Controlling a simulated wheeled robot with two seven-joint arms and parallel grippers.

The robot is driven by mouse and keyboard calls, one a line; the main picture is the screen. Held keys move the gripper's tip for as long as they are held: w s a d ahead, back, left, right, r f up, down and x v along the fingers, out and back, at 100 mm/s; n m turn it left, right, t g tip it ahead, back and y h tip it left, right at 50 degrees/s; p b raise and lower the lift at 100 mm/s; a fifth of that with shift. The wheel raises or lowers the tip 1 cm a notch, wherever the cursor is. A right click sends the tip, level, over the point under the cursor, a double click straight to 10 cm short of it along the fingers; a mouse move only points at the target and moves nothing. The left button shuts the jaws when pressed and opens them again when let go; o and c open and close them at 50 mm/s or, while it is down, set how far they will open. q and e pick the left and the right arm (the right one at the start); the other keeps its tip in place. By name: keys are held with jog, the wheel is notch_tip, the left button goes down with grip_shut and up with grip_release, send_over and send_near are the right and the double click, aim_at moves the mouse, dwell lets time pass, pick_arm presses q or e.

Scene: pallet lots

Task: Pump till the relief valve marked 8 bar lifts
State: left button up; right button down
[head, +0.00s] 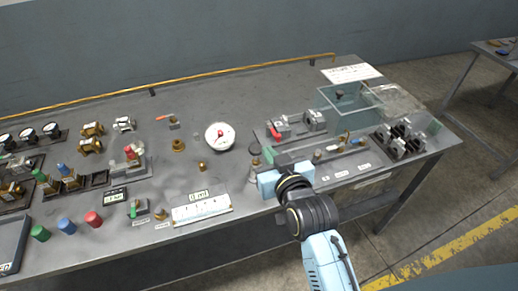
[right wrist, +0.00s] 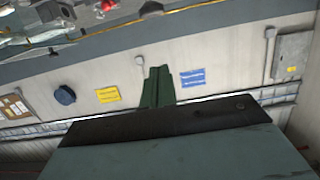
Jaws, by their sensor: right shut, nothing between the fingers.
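My right gripper (head: 270,181) is over the front middle of the bench, its light-blue body by a small upright metal fitting (head: 254,170). It is shut and empty; its fingertips are hard to make out, and I cannot tell whether it touches anything. A white round dial gauge (head: 220,136) with a red centre stands behind it to the left. To its right is a grey base with metal fittings, including a red-handled part (head: 276,134) and a clamp-like block (head: 314,120). I cannot tell which fitting is the 8 bar relief valve or the pump. My left gripper is out of view.
A clear open-topped box (head: 349,105) stands at the back right. Brass valves (head: 91,129), coloured caps (head: 67,225) and a white scale strip (head: 201,209) lie to the left. A yellow pipe (head: 190,78) runs along the back edge. Small labels are unreadable.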

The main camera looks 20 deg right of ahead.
send_over(259, 150)
jog(key=f+v, duration=0.1)
jog(key=v, duration=0.1)
jog(key=f, duration=0.4)
jog(key=shift+w+a+f, duration=0.1)
jog(key=shift+a+f, duration=0.05)
jog(key=shift+a, duration=0.15)
jog(key=shift+f, duration=0.5)
notch_tip(259, 150, down, 4)
jog(key=shift+r+b, duration=0.1)
jog(key=shift+b, duration=0.85)
